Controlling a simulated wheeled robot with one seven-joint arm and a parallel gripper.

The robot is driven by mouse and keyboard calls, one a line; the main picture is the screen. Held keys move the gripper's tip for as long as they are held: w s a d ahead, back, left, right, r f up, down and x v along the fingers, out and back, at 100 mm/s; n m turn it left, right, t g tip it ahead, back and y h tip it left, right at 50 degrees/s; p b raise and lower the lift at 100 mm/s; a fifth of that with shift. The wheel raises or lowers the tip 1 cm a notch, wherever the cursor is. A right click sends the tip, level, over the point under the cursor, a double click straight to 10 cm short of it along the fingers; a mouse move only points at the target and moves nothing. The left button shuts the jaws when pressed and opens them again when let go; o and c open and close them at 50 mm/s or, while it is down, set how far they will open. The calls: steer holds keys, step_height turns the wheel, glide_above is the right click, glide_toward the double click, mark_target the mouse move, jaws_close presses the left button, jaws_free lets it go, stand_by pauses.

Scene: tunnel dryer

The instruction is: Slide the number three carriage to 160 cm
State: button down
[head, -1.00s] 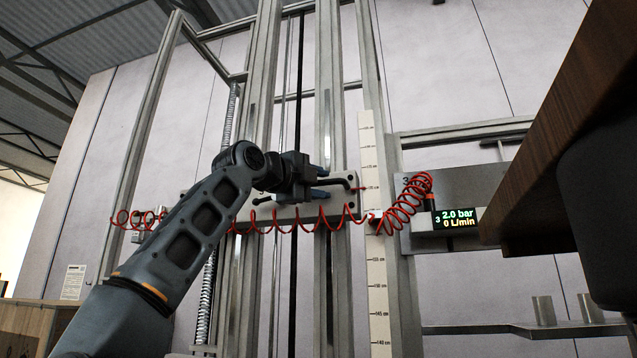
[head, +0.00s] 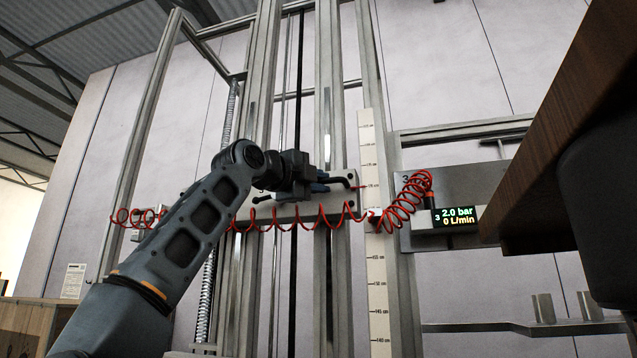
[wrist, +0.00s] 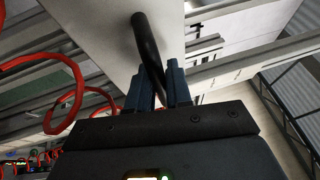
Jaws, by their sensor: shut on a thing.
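The carriage (head: 343,204) is a pale plate across the upright rails in the head view. Its number cannot be read. It bears a black bar handle (wrist: 146,35), and my gripper (head: 321,181) is shut on this handle. The blue fingers (wrist: 160,88) stand on both sides of the bar in the wrist view. A red pointer (head: 360,187) at the carriage's right edge lies by a pale upright scale (head: 377,270), close to what looks like the 170 cm mark. The small print is hard to read. My arm hides the carriage's left part.
A red coiled hose (head: 290,222) runs across the carriage to a panel (head: 455,185) marked 3. The display (head: 457,216) there reads 2.0 bar and 0 L/min. A dark wooden edge (head: 560,110) overhangs at right.

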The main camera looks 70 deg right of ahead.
step_height(320, 180, down, 11)
steer(key=b, duration=0.6)
steer(key=shift+s+d+r, duration=0.1)
steer(key=c, duration=1.3)
jaws_free()
steer(key=shift+o, duration=0.9)
steer(key=shift+r, duration=0.1)
steer(key=b+v, duration=0.2)
steer(key=v, duration=0.6)
